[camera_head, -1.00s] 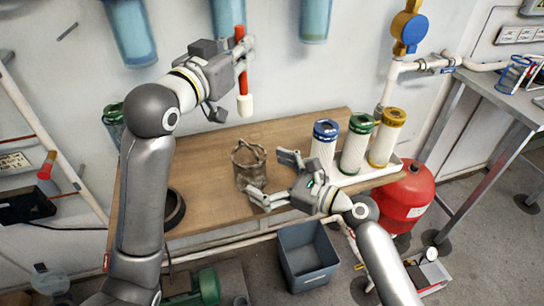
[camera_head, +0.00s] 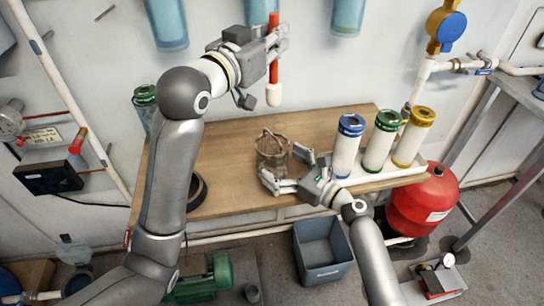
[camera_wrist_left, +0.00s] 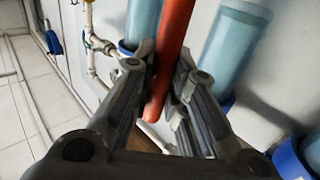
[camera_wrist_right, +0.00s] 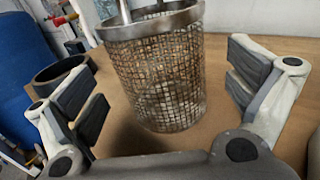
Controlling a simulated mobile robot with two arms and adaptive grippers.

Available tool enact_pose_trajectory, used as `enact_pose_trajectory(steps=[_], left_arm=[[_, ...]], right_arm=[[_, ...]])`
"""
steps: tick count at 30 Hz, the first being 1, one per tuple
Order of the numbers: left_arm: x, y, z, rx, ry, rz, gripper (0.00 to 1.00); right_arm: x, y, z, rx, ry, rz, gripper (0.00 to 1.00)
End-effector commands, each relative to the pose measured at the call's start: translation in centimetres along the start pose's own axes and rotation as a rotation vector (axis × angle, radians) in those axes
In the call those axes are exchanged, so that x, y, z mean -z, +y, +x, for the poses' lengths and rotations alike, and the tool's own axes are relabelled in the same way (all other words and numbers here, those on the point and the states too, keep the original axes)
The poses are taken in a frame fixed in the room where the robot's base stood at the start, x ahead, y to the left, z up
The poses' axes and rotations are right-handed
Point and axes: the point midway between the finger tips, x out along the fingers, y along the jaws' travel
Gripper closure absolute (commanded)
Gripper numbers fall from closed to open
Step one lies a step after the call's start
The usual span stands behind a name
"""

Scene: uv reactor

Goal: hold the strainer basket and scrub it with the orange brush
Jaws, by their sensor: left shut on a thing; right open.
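The strainer basket (camera_head: 271,146) is a cylindrical metal mesh cup with a rim and a handle. It stands upright on the wooden bench top. In the right wrist view the basket (camera_wrist_right: 160,80) is between and a little beyond the spread fingers, with a visible gap on each side. My right gripper (camera_head: 285,167) is open at the basket's near right side. My left gripper (camera_head: 273,45) is shut on the red-orange handle of the brush (camera_head: 273,68), which hangs upright, white head down, above the bench behind the basket. The handle (camera_wrist_left: 170,45) also shows in the left wrist view.
Blue, green and yellow capped white cartridges (camera_head: 379,142) stand on a white tray to the right. A dark ring (camera_head: 196,190) lies on the bench at left. A grey bin (camera_head: 321,253) and a red tank (camera_head: 424,203) are below. Clear blue-ended cylinders (camera_head: 348,14) hang on the wall.

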Motion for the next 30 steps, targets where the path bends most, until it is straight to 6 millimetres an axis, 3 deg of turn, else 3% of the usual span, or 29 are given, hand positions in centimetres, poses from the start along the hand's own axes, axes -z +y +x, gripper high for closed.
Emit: enact_pose_trajectory(steps=[7,18,30], left_arm=[[0.0,-0.1,0.0,0.001,0.000,0.000,1.00],[0.0,-0.1,0.0,0.001,0.000,0.000,1.00],[0.0,-0.1,0.0,0.001,0.000,0.000,1.00]], right_arm=[[0.0,0.0,2.9,0.000,0.000,0.001,0.00],[0.0,0.0,3.5,0.000,0.001,0.000,0.00],[0.0,0.0,3.4,0.000,0.001,0.000,0.50]])
